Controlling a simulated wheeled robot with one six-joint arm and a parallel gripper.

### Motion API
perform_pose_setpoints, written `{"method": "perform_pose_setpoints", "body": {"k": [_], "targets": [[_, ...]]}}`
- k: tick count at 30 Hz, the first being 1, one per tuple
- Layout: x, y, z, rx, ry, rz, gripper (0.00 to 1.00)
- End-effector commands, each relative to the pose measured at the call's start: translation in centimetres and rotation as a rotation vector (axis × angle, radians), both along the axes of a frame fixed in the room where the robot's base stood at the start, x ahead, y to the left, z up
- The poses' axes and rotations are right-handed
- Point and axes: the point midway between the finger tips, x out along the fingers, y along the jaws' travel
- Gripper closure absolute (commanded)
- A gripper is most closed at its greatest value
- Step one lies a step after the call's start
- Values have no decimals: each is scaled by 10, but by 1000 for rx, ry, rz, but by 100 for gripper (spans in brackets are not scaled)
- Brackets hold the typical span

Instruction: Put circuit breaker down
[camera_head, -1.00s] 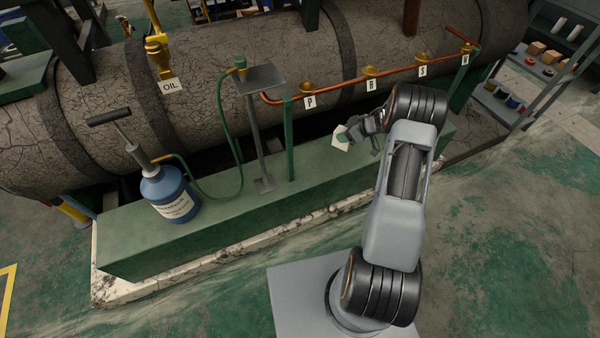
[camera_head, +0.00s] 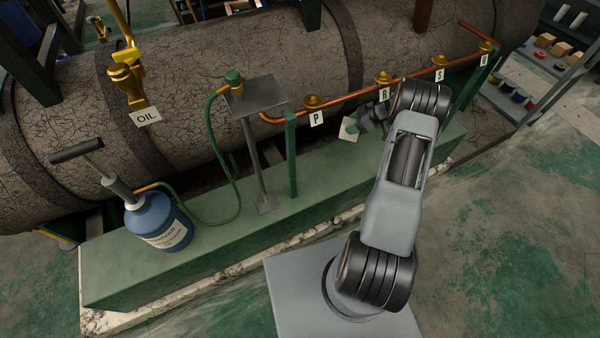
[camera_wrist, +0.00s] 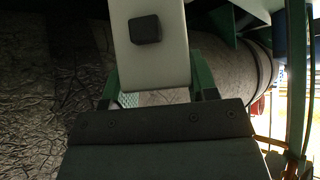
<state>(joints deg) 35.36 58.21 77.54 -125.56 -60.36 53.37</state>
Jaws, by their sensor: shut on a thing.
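The circuit breaker (camera_head: 349,129) is a small whitish block held at the end of my arm, in front of the pipe and above the green plinth. My gripper (camera_head: 363,122) is shut on it; my arm's black joint partly hides the gripper in the head view. In the wrist view the circuit breaker (camera_wrist: 150,70) is a pale slab with a dark square knob on its face. It stands up beyond the dark gripper body (camera_wrist: 155,125). The fingertips' contact with it is not clear there.
The green plinth (camera_head: 235,237) bears a blue bottle with a pump handle (camera_head: 158,222) and a post with a small grey plate (camera_head: 255,96). A copper pipe (camera_head: 350,97) with labelled valves runs behind. Shelves (camera_head: 540,70) stand at the upper right.

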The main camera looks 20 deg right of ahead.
Motion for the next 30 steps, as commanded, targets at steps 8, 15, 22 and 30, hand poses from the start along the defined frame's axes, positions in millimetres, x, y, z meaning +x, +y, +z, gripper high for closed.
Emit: {"method": "perform_pose_setpoints", "body": {"k": [8, 15, 22, 30], "targets": [[-21, 32, -18, 3, 4, 4, 81], [-57, 80, -46, 2, 3, 5, 81], [-73, 99, -81, 1, 2, 2, 81], [-79, 107, -91, 0, -1, 1, 81]]}}
